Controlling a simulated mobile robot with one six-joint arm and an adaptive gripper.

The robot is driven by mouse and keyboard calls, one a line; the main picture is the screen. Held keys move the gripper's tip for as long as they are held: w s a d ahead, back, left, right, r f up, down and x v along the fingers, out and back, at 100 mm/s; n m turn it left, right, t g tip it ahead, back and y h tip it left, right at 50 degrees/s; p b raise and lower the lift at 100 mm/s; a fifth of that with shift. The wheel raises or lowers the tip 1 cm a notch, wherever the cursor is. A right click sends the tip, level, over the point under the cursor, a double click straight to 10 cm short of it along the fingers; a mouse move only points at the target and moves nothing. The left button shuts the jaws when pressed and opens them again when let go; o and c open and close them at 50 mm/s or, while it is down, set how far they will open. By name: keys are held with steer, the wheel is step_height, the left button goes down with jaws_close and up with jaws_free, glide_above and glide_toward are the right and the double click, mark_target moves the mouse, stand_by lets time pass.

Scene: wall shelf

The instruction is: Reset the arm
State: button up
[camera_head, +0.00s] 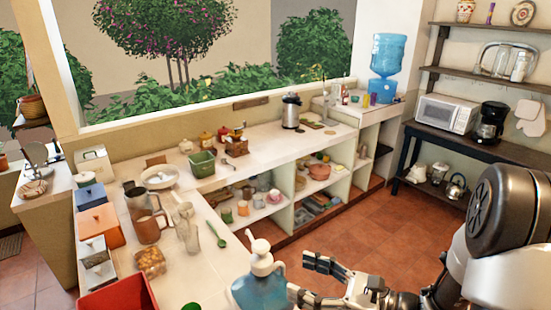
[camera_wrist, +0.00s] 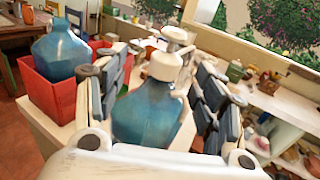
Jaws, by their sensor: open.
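My gripper (camera_head: 301,277) is at the lower middle of the head view, with its fingers spread and pointing left. A blue pump bottle (camera_head: 262,291) with a white pump head stands just left of the fingertips, on the near end of the counter. In the wrist view my gripper (camera_wrist: 160,75) is open, one finger on each side of the picture. The blue pump bottle (camera_wrist: 147,118) shows upright between the two fingers there, and I see no finger closed on it. Its lower part is hidden by the gripper body. My arm fills the lower right of the head view.
A red bin (camera_head: 117,296) is at the counter's near left; in the wrist view a blue jug (camera_wrist: 62,50) stands in the red bin (camera_wrist: 47,98). The tiled floor (camera_head: 345,235) at right is clear.

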steer(key=s+a+f+n+g+h+b, duration=0.1)
steer(key=s+a+n+g+h+b, duration=0.15)
steer(key=s+n+g, duration=0.4)
steer(key=s+a+f+n+g+h+b, duration=0.1)
steer(key=s+a+n+g+h+b, duration=0.2)
steer(key=s+n, duration=0.5)
steer(key=s+d+n+t+h+b, duration=0.3)
steer(key=s+d+n+t+h, duration=0.1)
steer(key=d+n+h, duration=0.5)
steer(key=shift+d+t+h, duration=0.55)
steer(key=shift+d+t, duration=0.25)
steer(key=shift+t, duration=0.05)
